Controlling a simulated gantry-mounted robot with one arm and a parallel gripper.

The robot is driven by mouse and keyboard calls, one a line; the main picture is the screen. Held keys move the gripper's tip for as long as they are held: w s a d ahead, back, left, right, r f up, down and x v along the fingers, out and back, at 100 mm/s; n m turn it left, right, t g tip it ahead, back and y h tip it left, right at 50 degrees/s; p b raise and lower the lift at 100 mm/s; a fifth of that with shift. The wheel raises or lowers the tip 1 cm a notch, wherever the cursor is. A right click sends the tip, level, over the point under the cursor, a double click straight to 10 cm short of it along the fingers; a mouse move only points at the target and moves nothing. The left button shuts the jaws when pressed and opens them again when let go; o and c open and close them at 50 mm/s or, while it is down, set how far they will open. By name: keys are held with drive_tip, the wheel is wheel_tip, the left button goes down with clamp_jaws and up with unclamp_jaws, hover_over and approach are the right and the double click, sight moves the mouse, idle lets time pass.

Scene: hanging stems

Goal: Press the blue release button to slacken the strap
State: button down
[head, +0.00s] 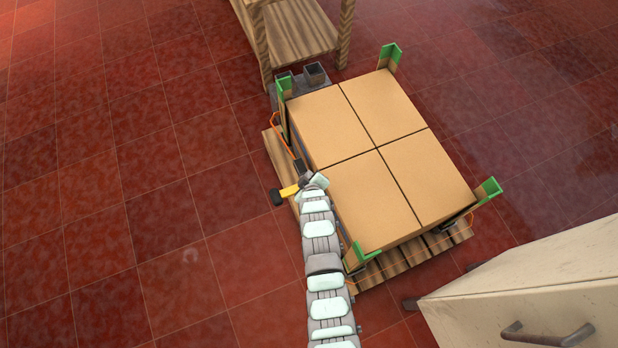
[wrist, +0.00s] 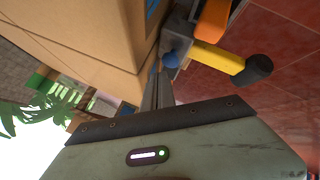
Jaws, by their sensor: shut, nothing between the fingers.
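The blue release button (wrist: 170,60) shows in the wrist view on a grey ratchet housing (wrist: 180,36) beside the boxes. A yellow lever (wrist: 215,59) with a black end sticks out from the housing; it also shows in the head view (head: 289,190). My gripper (wrist: 160,76) is shut and empty, its fingertips right by the button; I cannot tell whether they touch it. In the head view my arm hides the button and most of the housing. An orange piece (wrist: 212,18) shows above the lever, and an orange strap part (head: 276,124) runs along the load's left side.
Four-part cardboard load (head: 385,150) stands on a wooden pallet (head: 440,241) with green corner guards (head: 390,57). A wooden shelf (head: 300,30) stands behind, a pale cabinet (head: 530,290) at lower right. The red tiled floor on the left is clear.

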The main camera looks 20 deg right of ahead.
drive_tip(key=shift+r+p, duration=1.8)
drive_tip(key=shift+r, duration=0.7)
